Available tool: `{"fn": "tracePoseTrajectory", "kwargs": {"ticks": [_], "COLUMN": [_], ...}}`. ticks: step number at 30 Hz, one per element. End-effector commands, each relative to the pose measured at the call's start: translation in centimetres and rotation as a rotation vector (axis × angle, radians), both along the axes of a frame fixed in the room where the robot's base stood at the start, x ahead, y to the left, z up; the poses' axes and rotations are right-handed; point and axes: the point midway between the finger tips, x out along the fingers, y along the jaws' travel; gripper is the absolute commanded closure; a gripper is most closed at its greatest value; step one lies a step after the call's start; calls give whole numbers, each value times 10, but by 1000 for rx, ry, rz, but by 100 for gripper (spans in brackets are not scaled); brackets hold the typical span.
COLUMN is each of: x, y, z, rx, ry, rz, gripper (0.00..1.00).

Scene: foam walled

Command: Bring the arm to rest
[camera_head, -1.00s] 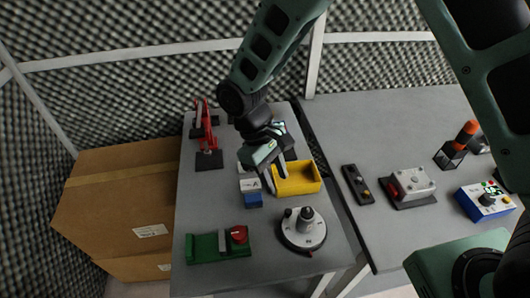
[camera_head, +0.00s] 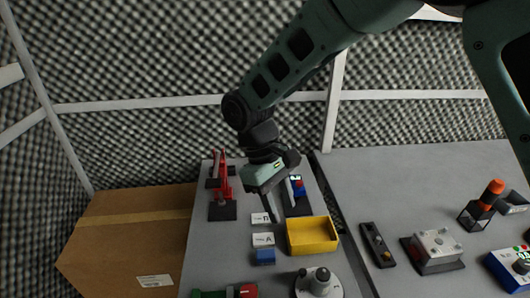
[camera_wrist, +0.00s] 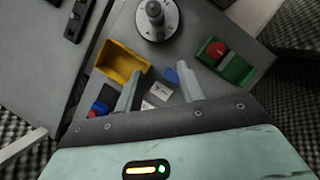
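My gripper (camera_head: 281,212) hangs above the left table, behind the yellow bin (camera_head: 312,236) in the head view. In the wrist view my gripper (camera_wrist: 159,70) has its two fingers well apart, with nothing between them. Below the fingers are white lettered tiles (camera_head: 263,240), a small blue block (camera_head: 265,257) and the yellow bin (camera_wrist: 123,63). My arm reaches down from the upper right of the head view. I cannot tell the exact height of the fingertips above the table.
A red stand (camera_head: 222,190) is at the table's back left, with a dark-based device (camera_head: 297,190) right of the gripper. A round grey knob base (camera_head: 318,284) and green fixture (camera_head: 226,293) are in front. The right table holds a grey box (camera_head: 436,248). A cardboard box (camera_head: 120,235) stands left.

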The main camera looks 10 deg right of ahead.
Motion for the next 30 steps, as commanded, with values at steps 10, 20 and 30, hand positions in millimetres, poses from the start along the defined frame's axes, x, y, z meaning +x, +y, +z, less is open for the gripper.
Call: {"fn": "tracePoseTrajectory", "kwargs": {"ticks": [10,20,30], "x": [-66,-165,-189], "y": [-12,-53,-69], "z": [45,67,63], "rx": [140,287,314], "ry": [-78,-236,-290], "rz": [-29,-95,-119], "gripper": [61,61,61]}}
